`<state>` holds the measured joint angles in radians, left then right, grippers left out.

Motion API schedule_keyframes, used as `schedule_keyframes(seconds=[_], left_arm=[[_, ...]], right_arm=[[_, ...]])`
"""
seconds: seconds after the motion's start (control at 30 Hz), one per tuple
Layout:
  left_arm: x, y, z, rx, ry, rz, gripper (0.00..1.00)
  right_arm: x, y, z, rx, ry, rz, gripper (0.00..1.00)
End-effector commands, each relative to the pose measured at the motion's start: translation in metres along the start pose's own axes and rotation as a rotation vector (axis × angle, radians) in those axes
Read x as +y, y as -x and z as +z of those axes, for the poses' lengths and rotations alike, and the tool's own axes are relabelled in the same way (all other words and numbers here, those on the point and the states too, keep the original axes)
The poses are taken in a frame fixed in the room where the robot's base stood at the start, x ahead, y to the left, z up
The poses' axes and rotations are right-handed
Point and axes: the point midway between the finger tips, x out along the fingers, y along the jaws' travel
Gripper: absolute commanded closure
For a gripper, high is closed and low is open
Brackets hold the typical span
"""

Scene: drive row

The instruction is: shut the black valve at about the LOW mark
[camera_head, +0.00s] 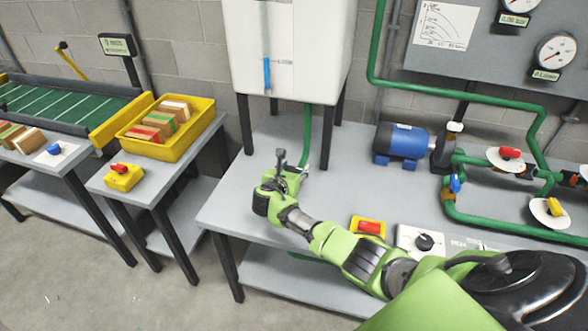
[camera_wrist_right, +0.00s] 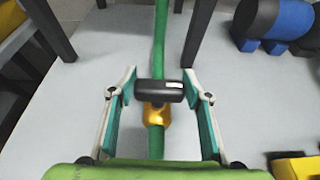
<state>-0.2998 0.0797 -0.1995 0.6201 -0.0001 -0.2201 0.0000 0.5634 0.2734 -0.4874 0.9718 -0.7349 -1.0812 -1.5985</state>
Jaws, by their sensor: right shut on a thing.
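The black valve handle (camera_wrist_right: 160,92) sits crosswise on a brass body (camera_wrist_right: 157,113) in a green hose (camera_wrist_right: 160,40). My right gripper (camera_wrist_right: 160,85) has one finger at each end of the handle and is shut on it. In the head view my right gripper (camera_head: 290,176) is below the white tank, by the hose (camera_head: 307,135), and hides most of the valve. The tank (camera_head: 308,45) has a sight gauge with a blue column (camera_head: 267,72). The column's top is close to a small label (camera_head: 285,62), too small to read. My left gripper is not in view.
A blue motor (camera_head: 402,141) and green pipes with red, yellow and blue handles stand right on the grey bench (camera_head: 345,165). A red button box (camera_head: 368,227) and a black knob (camera_head: 424,242) are near its front edge. A yellow crate (camera_head: 190,135) is left.

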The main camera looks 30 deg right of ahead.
Motion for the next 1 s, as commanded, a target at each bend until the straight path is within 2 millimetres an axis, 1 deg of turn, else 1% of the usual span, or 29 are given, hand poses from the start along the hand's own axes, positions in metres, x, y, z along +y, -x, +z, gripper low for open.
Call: schedule_keyframes(seconds=[0.2, 0.23, 0.27, 0.3, 0.6, 0.73, 0.87, 1.0], left_arm=[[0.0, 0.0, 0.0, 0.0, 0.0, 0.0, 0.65], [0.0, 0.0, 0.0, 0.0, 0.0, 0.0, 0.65], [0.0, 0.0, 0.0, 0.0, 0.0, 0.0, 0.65], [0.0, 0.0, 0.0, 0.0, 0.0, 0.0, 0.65], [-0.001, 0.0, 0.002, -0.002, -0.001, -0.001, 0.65], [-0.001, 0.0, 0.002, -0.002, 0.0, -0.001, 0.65], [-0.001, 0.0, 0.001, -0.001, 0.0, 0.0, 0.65], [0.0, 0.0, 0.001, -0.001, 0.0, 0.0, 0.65]], right_arm=[[-0.001, 0.0, -0.001, 0.003, -0.002, -0.001, 0.77], [-0.001, 0.0, -0.001, 0.003, -0.002, -0.001, 0.5], [-0.001, 0.0, -0.001, 0.003, -0.002, -0.001, 0.42], [-0.001, 0.0, -0.001, 0.003, -0.002, -0.001, 0.38], [0.0, 0.0, -0.001, 0.002, -0.001, 0.0, 0.38], [0.0, 0.004, -0.001, 0.001, 0.0, 0.002, 0.38], [0.001, 0.016, -0.001, 0.0, -0.001, 0.003, 0.38], [0.0, 0.036, -0.001, 0.001, -0.001, 0.004, 0.38]])
